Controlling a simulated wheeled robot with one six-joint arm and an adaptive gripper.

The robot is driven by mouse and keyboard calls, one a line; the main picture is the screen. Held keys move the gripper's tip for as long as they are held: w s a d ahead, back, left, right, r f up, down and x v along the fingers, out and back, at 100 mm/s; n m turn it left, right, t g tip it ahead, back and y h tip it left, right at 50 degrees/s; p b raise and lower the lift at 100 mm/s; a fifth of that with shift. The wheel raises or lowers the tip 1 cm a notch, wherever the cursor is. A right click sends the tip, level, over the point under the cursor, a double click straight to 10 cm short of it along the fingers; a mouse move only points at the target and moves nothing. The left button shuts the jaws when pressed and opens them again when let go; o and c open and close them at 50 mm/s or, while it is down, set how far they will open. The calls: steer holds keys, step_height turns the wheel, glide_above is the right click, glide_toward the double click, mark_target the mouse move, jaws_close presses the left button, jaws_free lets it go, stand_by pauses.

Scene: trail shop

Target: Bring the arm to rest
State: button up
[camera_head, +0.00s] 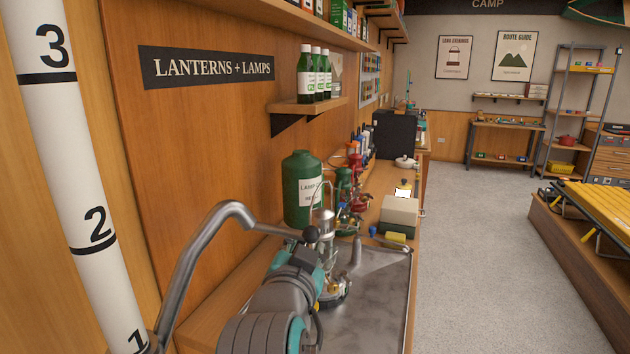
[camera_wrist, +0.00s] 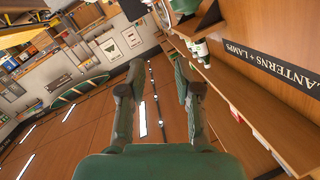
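My gripper (camera_wrist: 158,72) is in the wrist view, its two dark green fingers apart with nothing between them. The far room, wall sign and ceiling lights show beyond it, turned over in the picture. In the head view my grey and teal arm (camera_head: 285,290) is folded low over the front of the counter. The gripper's fingers cannot be made out there. A lantern with a metal top (camera_head: 325,226) stands just beyond the arm, its lower part partly hidden. I cannot tell whether the arm touches it.
A metal tray (camera_head: 385,290) covers the near counter; a bent metal pipe (camera_head: 200,238) rises at left. A green canister (camera_head: 297,210), several small lanterns and a pale box (camera_head: 399,212) stand behind. A bottle shelf (camera_head: 300,106) juts from the wall. The grey floor (camera_head: 480,260) is clear.

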steer(key=s+d+f+n+y, duration=0.1)
steer(key=s+d+f+n, duration=0.15)
steer(key=f, duration=0.55)
steer(key=s+d+f+n+y, duration=0.1)
steer(key=s+d+f, duration=0.15)
steer(key=f, duration=0.65)
steer(key=s+d+f+n, duration=0.2)
steer(key=d+f, duration=0.2)
steer(key=f, duration=0.4)
steer(key=s+d+f+n+y, duration=0.2)
steer(key=s+d+f, duration=0.3)
steer(key=s+f, duration=0.65)
steer(key=s+d+r+h, duration=0.1)
steer(key=s+d, duration=0.2)
steer(key=s, duration=1)
steer(key=s+d+r+m+g, duration=0.1)
steer(key=s+d, duration=0.2)
steer(key=s, duration=1.1)
steer(key=shift+h, duration=0.4)
